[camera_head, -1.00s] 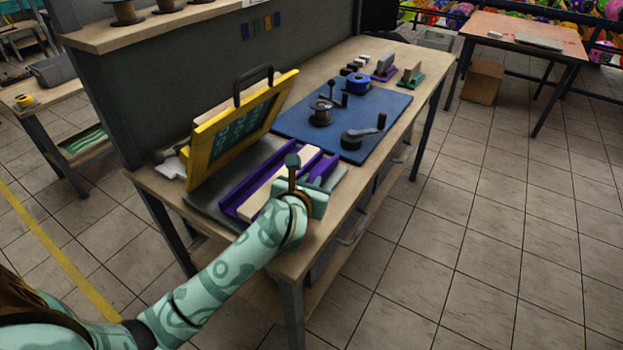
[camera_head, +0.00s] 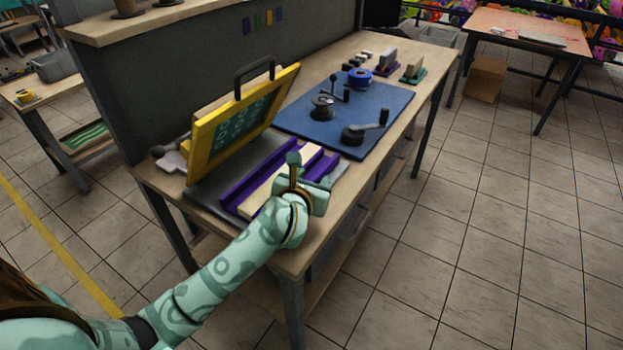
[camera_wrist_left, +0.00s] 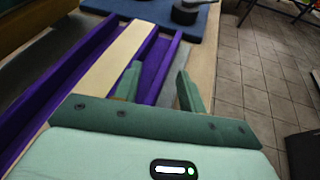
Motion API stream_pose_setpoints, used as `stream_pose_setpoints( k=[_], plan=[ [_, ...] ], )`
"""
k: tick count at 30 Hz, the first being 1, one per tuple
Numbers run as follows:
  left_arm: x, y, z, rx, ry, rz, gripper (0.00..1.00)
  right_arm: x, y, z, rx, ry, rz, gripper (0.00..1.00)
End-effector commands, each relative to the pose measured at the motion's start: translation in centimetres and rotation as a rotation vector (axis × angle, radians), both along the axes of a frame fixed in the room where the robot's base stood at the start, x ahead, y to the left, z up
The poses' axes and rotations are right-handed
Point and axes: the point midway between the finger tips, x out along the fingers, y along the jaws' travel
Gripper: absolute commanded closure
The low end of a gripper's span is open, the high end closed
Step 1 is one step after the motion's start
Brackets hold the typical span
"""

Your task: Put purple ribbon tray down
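The purple ribbon tray (camera_head: 262,178) lies on the dark grey base in front of the raised yellow frame, with a cream strip along its middle. It also shows in the left wrist view (camera_wrist_left: 75,75), running away from me. My left gripper (camera_head: 318,180) is at the tray's near right side, low over it. In the left wrist view my left gripper (camera_wrist_left: 158,88) has its two green fingers wide apart. The gripper hides part of the tray's right end in the head view. My right gripper is not in view.
The yellow frame (camera_head: 208,150) stands tilted up behind the tray. A blue mat (camera_head: 375,105) with a spool (camera_head: 321,108) and a black crank (camera_head: 366,130) lies beyond it. The bench's front edge is close to my left arm. Floor to the right is free.

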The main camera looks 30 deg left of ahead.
Motion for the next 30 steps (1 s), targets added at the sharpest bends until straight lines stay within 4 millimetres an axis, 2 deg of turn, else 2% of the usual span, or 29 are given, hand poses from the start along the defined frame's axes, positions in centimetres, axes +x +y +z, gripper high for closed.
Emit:
stream_pose_setpoints(
  k=[7,11,24,30],
  plan=[
    [-0.2,-0.1,0.0,-0.002,0.003,0.000,0.59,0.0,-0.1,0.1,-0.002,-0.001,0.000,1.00],
    [-1.4,-0.3,0.6,-0.001,0.001,-0.001,0.59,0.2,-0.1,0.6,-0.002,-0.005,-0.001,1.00],
    [-11.6,-2.6,4.6,-0.001,0.002,-0.001,0.59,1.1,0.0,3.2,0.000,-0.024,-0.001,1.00],
    [-14.3,-3.2,5.5,0.000,0.002,0.000,0.59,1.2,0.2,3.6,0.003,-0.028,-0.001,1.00]
  ],
)
